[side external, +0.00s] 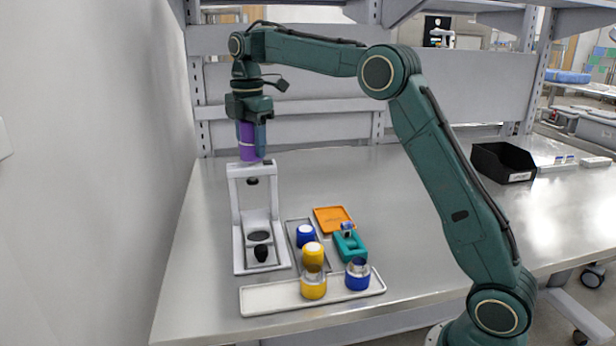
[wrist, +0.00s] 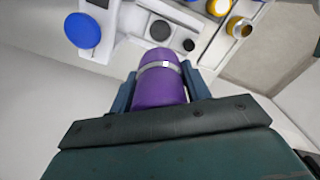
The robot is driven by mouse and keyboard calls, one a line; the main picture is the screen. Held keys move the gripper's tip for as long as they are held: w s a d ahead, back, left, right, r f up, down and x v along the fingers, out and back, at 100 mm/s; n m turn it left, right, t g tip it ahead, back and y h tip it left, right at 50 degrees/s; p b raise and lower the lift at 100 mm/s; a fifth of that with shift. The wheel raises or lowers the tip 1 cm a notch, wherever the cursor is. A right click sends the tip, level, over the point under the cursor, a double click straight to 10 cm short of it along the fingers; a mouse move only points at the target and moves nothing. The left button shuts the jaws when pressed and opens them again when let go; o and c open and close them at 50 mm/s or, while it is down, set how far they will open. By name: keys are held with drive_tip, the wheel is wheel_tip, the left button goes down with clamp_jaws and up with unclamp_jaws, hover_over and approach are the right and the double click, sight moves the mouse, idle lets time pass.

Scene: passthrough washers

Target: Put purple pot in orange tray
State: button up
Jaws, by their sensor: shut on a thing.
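The purple pot (side external: 246,141) is held in my gripper (side external: 252,150), high above the back left of the table, just over the top of a white stand. In the wrist view the pot (wrist: 160,88) has a pale band and sits between the two blue-grey fingers (wrist: 160,90), which are shut on it. The orange tray (side external: 334,219) lies flat on the table, to the right of and nearer than the gripper. Its visible surface looks empty. I cannot tell whether the pot touches the stand.
The white stand (side external: 236,215) rises below the gripper. A black bin (side external: 503,163) stands back right.

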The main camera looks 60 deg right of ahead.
drive_tip(key=shift+r, duration=0.8)
drive_tip(key=shift+d, duration=0.15)
drive_tip(key=s+d+f, duration=0.2)
drive_tip(key=s+d, duration=0.2)
drive_tip(key=d, duration=0.6)
drive_tip(key=n, duration=0.1)
hover_over(334, 220)
wheel_tip(334, 220, down, 2)
drive_tip(key=shift+w+f, duration=0.1)
drive_tip(key=shift+f, duration=9.9)
drive_tip(key=shift+f, duration=0.15)
drive_tip(key=o, duration=1.1)
